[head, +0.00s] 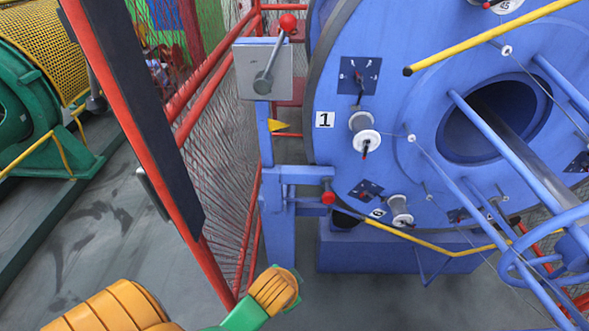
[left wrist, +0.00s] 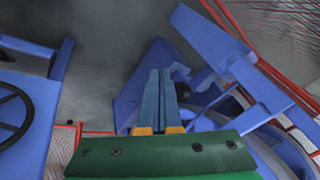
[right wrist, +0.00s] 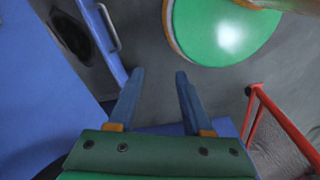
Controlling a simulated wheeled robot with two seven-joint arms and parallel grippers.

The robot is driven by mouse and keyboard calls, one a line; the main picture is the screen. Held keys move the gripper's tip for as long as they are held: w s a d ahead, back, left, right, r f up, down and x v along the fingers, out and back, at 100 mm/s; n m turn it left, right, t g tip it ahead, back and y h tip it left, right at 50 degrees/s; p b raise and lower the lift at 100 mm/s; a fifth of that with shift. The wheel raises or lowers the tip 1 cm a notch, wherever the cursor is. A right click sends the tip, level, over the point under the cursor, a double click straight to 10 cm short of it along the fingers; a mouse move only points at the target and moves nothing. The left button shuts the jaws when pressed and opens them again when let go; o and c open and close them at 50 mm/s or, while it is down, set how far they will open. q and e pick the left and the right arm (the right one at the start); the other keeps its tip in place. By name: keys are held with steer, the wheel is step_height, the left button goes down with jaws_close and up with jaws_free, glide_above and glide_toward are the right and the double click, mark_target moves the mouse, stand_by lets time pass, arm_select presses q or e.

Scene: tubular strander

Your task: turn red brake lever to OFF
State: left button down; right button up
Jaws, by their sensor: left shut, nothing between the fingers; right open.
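The red brake lever (head: 276,52) stands on a grey box (head: 262,78) near the top middle of the head view. Its grey rod tilts up and to the right from a round pivot to a red ball knob. Neither gripper shows in the head view. In the left wrist view my left gripper (left wrist: 160,74) is shut and empty, with its fingers together in front of blue machine parts. In the right wrist view my right gripper (right wrist: 159,73) is open and empty, with grey floor between its fingers. The lever is not recognisable in either wrist view.
A large blue strander disc (head: 395,110) with spools fills the right of the head view. A second red knob (head: 328,197) sits lower on the blue frame. A red-framed mesh fence (head: 215,140) stands left of the lever. Grey floor (head: 95,215) lies at left.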

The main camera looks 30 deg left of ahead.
arm_select(q)
steer(key=w+a+r+m+t+y, duration=0.1)
steer(key=w+r+m+t+y, duration=0.2)
steer(key=w+r, duration=0.5)
steer(key=w+a+r+m+t+y, duration=0.1)
steer(key=w+a+r+m+y, duration=0.1)
steer(key=w+r+y, duration=0.45)
steer(key=w+r+m+y, duration=0.1)
steer(key=w+r+y, duration=0.1)
steer(key=w+r, duration=0.55)
steer(key=t+y, duration=0.1)
steer(key=y, duration=0.4)
glide_toward(274, 54)
steer(key=w+d, duration=0.2)
steer(key=d, duration=0.6)
steer(key=s+a+p+x, duration=0.1)
steer(key=s+p+x, duration=0.1)
steer(key=p+x, duration=0.5)
steer(key=x, duration=0.5)
steer(key=shift+s+a+r, duration=0.2)
steer(key=shift+a+r, duration=0.2)
steer(key=shift+d, duration=0.1)
